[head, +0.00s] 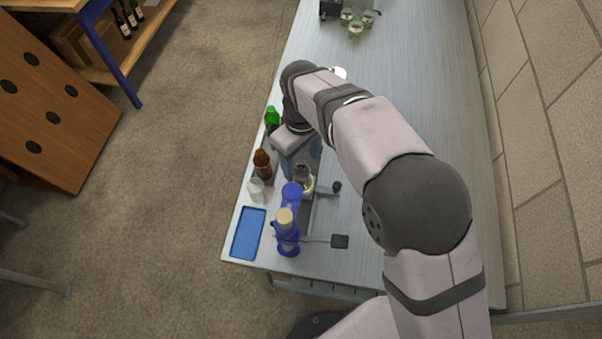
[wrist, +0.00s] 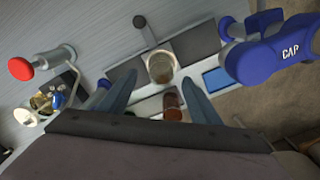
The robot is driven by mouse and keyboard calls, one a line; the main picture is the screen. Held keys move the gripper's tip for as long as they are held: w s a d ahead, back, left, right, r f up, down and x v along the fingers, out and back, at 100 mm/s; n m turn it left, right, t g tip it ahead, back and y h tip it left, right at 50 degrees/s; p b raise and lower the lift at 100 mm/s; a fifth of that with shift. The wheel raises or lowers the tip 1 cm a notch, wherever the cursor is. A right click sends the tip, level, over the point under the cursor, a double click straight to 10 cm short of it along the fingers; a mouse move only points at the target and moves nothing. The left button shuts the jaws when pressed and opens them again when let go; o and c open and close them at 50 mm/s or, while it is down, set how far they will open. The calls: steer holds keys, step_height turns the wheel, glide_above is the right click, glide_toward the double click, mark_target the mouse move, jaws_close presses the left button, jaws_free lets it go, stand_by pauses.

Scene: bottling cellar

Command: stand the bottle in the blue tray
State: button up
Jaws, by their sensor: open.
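A clear bottle or jar with pale contents (head: 304,180) stands upright near the blue device, seen from above in the wrist view (wrist: 161,66). The blue tray (head: 248,233) lies flat and empty at the bench's near left corner; part of it shows in the wrist view (wrist: 217,81). My gripper (head: 301,160) is open just behind the clear bottle. In the wrist view its blue-grey fingers (wrist: 158,77) are spread, with the clear bottle beyond and between their tips. I cannot tell whether they touch it.
A brown bottle (head: 262,167), a whitish container (head: 256,190) and a green bottle (head: 272,121) stand along the left edge. A blue device marked CAP (wrist: 270,48) stands right of the tray. A red-knobbed lever (wrist: 20,68) is beside me. The bench's right side is clear.

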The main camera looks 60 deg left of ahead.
mark_target(301, 167)
steer(key=shift+s+d+f+p, duration=0.1)
steer(key=shift+f+p, duration=0.65)
steer(key=shift+f, duration=0.6)
steer(key=shift+s+f+p, duration=0.1)
steer(key=shift+f+p, duration=0.6)
steer(key=shift+f, duration=0.65)
steer(key=c, duration=1.4)
step_height(301, 167, up, 10)
steer(key=b, duration=0.3)
